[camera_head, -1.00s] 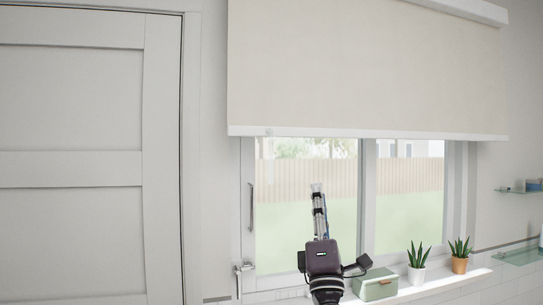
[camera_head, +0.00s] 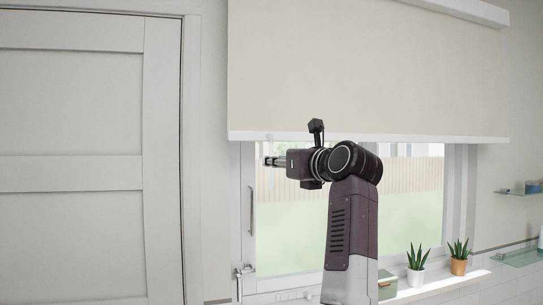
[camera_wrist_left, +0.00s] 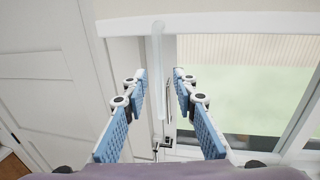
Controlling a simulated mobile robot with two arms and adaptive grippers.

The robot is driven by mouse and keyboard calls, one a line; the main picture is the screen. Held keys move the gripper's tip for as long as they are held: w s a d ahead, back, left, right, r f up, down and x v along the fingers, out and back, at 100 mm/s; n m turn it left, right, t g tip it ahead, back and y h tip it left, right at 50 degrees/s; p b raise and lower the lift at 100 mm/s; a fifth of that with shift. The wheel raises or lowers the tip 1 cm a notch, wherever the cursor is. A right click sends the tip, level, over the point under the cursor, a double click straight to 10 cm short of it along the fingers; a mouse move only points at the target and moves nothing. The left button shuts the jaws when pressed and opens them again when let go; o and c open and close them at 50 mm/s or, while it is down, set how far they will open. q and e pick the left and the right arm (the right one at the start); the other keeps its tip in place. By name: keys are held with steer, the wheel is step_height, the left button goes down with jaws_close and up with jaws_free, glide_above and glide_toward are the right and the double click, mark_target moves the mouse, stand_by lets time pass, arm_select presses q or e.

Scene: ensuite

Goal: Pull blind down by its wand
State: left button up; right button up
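The cream roller blind (camera_head: 365,65) is partly lowered over the window, with a white bottom bar (camera_head: 420,137). Its clear, thin wand (camera_wrist_left: 157,60) hangs from the bar in the left wrist view. In the head view only a faint bit of it shows at the bar's left end. My left gripper (camera_head: 268,161) is just below that end, pointing left. In the left wrist view my gripper (camera_wrist_left: 159,80) has its blue-padded fingers apart. The wand appears in line with the gap between them, not clasped; its distance is hard to judge. My right gripper is not in view.
A white panelled door (camera_head: 70,160) is at left. The window has a vertical handle (camera_head: 251,210). Two potted plants (camera_head: 417,262) and a green box (camera_head: 387,284), partly hidden by my arm, stand on the sill. Glass shelves (camera_head: 520,192) are at right.

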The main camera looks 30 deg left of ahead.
arm_select(q)
steer(key=shift+p+x, duration=0.5)
steer(key=shift+x, duration=1.2)
steer(key=shift+c, duration=0.3)
steer(key=shift+s, duration=0.1)
jaws_close()
